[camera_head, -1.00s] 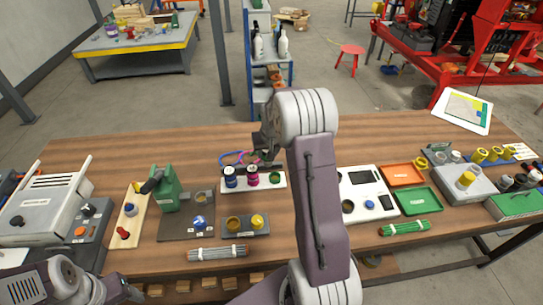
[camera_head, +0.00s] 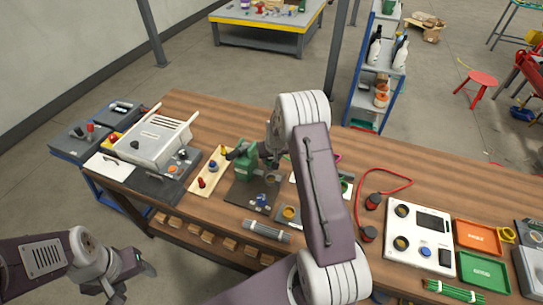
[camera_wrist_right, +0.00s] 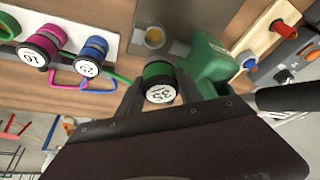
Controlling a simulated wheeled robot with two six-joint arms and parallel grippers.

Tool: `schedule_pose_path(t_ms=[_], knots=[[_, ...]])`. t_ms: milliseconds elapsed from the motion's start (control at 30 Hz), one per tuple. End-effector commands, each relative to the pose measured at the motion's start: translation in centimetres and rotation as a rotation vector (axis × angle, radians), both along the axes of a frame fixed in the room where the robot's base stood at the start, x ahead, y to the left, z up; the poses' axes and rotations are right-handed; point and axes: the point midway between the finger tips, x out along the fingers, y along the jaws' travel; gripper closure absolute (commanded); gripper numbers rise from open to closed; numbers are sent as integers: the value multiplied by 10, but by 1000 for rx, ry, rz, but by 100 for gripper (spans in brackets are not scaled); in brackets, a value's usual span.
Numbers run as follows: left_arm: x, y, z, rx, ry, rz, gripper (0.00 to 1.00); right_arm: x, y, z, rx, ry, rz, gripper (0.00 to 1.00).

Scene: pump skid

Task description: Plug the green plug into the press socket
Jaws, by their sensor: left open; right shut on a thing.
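My right gripper (camera_wrist_right: 158,88) is shut on the green plug (camera_wrist_right: 158,70), which shows a white numbered end in the right wrist view. In the head view this gripper (camera_head: 268,152) is beside the green press (camera_head: 243,166), and my own arm hides the plug. The right wrist view shows the press body (camera_wrist_right: 207,62) just right of the plug. A round socket (camera_wrist_right: 155,38) on the grey press base lies beyond the plug, apart from it in the picture; the height between them is unclear. My left gripper (camera_head: 132,274) is open and empty at lower left, off the table.
Blue (camera_wrist_right: 91,50) and magenta (camera_wrist_right: 42,45) plugs with cables stand on the white rack, left of the held plug. A wooden board (camera_head: 207,172) with coloured knobs is left of the press. A red cable (camera_head: 400,178) lies right of my arm.

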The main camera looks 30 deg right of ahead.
Motion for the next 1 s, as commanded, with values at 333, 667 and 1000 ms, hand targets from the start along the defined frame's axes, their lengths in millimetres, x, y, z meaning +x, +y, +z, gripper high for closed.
schedule_pose_path(t_ms=[333, 667, 1000], knots=[[0, 0, -25, 0, 0, 0, 41, 0, 0, -32, 0, 0, 0, 100], [0, 0, -38, 0, 0, 0, 41, 0, 0, -50, 0, -1, 0, 100], [0, 0, -38, 0, 0, 0, 41, -1, 0, -50, 0, 0, 0, 100]])
